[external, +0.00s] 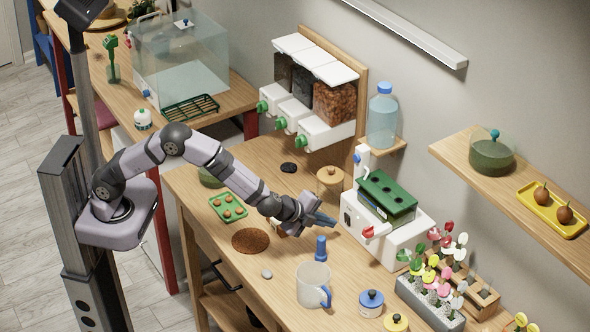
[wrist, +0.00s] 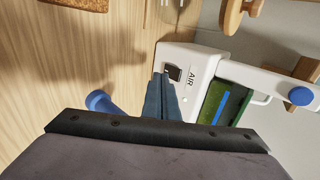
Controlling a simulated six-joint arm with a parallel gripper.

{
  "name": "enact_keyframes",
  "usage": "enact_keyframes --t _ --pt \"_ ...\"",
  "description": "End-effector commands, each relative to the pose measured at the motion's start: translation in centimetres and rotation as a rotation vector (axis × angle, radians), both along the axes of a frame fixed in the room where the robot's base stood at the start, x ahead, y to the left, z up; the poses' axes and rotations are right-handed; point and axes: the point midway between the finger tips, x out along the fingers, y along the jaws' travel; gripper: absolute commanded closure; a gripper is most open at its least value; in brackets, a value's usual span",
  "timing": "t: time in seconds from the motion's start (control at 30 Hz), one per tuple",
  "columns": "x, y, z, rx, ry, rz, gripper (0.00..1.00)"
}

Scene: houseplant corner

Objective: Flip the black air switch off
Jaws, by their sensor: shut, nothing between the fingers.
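The black air switch (wrist: 173,72) sits on the white machine (wrist: 205,53), beside the printed word AIR. The white machine (external: 400,247) also shows in the external view, on the wooden table with a green tray on top. My gripper (wrist: 164,82) is shut and empty, its blue-grey fingertips right at the near edge of the switch in the wrist view. Whether they touch it I cannot tell. In the external view my gripper (external: 334,222) points at the machine's left front. The switch's tilt is too small to read.
A blue peg-like object (external: 320,247) and a white mug (external: 313,284) stand close in front of my gripper. A water bottle (external: 382,117) stands on a small shelf behind the machine. Potted flowers (external: 432,290) are to the right. A brown round mat (external: 250,240) lies left.

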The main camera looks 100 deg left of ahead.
Motion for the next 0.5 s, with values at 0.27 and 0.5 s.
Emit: enact_keyframes --t 0.27,0.5 --pt "2.0 2.0 0.9 0.000 -0.003 0.000 1.00" --pt "2.4 2.4 0.8 0.001 -0.004 0.000 1.00"
